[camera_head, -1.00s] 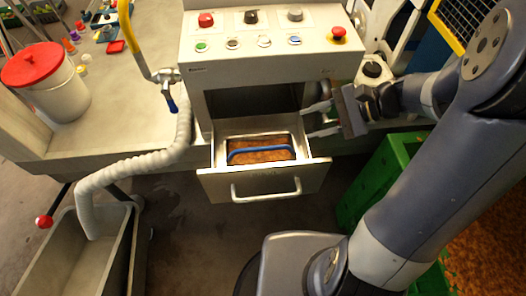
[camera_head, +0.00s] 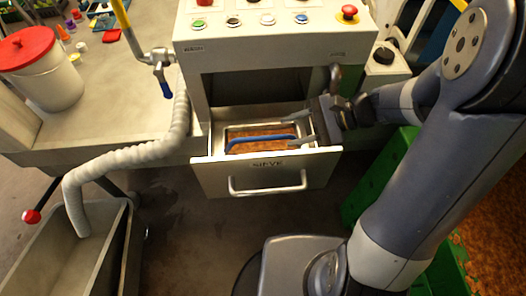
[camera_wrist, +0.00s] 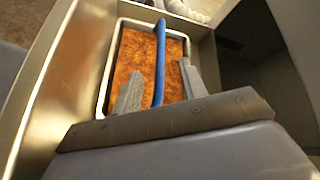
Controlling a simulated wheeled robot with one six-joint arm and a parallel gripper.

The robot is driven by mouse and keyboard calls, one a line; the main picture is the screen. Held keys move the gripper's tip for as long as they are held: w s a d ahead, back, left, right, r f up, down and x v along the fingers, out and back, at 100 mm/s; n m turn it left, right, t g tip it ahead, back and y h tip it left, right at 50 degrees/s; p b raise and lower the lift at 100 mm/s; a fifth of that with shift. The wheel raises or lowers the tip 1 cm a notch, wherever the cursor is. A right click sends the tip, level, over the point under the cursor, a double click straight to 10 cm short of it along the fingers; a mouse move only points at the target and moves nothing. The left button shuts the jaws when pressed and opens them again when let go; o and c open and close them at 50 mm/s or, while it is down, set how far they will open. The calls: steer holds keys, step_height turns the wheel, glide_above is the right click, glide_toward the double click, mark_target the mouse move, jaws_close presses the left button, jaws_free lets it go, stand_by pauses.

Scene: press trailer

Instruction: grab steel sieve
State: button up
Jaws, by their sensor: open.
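The steel sieve (camera_head: 228,133) is a rectangular metal tray with a blue bar handle (camera_head: 262,141) across it. It sits inside the open drawer (camera_head: 210,172) marked "SIEVE" and holds brown-orange material. My gripper (camera_head: 303,127) is open at the right side of the drawer, fingers pointing left over the sieve's right end. In the wrist view the fingers (camera_wrist: 160,90) stand apart on either side of the blue handle (camera_wrist: 160,60), over the sieve (camera_wrist: 104,75). I cannot tell whether they touch the handle.
The control panel (camera_head: 265,45) with buttons overhangs the drawer opening. A yellow-handled pipe (camera_head: 130,35) and a corrugated hose (camera_head: 120,165) are at left. A white bucket with a red lid (camera_head: 45,75) stands on the counter. A green crate (camera_head: 385,180) is at right.

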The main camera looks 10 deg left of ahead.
mark_target(266, 139)
steer(key=shift+x, duration=3.2)
jaws_close()
steer(key=shift+s, duration=0.1)
